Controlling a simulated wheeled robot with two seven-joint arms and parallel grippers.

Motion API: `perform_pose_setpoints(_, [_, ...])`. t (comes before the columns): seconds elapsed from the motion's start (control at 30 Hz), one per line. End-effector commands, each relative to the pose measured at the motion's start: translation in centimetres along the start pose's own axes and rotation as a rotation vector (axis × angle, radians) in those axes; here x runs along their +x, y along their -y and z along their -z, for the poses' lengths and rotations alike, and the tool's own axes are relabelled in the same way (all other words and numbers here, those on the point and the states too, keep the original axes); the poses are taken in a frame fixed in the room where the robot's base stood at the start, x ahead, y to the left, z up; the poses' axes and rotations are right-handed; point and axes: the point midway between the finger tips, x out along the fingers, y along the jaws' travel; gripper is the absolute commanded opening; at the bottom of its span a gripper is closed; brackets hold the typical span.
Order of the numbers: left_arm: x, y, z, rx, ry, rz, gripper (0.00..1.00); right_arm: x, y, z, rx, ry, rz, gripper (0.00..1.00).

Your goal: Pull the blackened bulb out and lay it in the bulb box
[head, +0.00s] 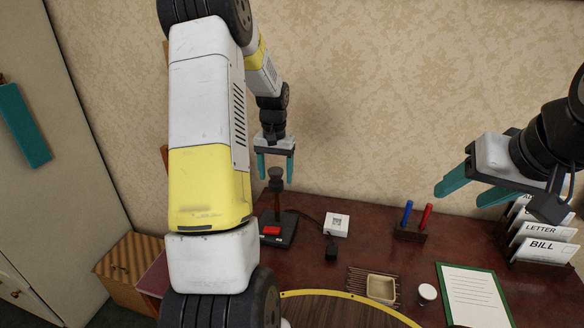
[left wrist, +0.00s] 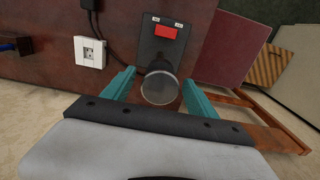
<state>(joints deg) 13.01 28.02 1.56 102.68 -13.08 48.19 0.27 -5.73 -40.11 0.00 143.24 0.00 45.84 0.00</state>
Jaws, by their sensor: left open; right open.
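The dark bulb (head: 275,173) sits upright on top of the post of a black lamp base (head: 290,232) with a red switch. My left gripper (head: 275,180) is open above it, fingers pointing down. In the left wrist view the round grey bulb end (left wrist: 160,86) shows between the two teal fingers, with visible space at its sides. My right gripper (head: 459,196) is open and empty at the right, above the desk. A small open cream box (head: 381,288), perhaps the bulb box, stands on the desk; its inside looks empty.
A white socket box (head: 337,224) with a dark plug and cord lies right of the lamp.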

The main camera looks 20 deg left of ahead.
Motion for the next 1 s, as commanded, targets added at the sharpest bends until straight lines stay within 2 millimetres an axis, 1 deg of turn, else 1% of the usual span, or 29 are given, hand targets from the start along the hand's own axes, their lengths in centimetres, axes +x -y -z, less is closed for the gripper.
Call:
perform_pose_setpoints(0.4, [-0.01, 0.02, 0.00, 0.000, 0.000, 0.000, 0.67, 0.00, 0.00, 0.00, 0.000, 0.000, 0.000, 0.57])
perform_pose_setpoints(0.47, [-0.01, 0.02, 0.00, 0.000, 0.000, 0.000, 0.57, 0.00, 0.00, 0.00, 0.000, 0.000, 0.000, 0.57])
perform_pose_setpoints(0.5, [-0.01, 0.02, 0.00, 0.000, 0.000, 0.000, 0.50, 0.00, 0.00, 0.00, 0.000, 0.000, 0.000, 0.57])
perform_pose_setpoints(0.67, [-0.01, 0.02, 0.00, 0.000, 0.000, 0.000, 0.18, 0.00, 0.00, 0.00, 0.000, 0.000, 0.000, 0.57])
perform_pose_setpoints(0.7, [-0.01, 0.02, 0.00, 0.000, 0.000, 0.000, 0.10, 0.00, 0.00, 0.00, 0.000, 0.000, 0.000, 0.57])
perform_pose_setpoints(0.77, [-0.01, 0.02, 0.00, -0.001, 0.000, 0.000, 0.00, 0.00, 0.00, 0.00, 0.000, 0.000, 0.000, 0.57])
perform_pose_setpoints(1.0, [-0.18, 0.02, 0.02, 0.000, -0.001, 0.000, 0.00, 0.00, 0.00, 0.00, 0.000, 0.000, 0.000, 0.57])
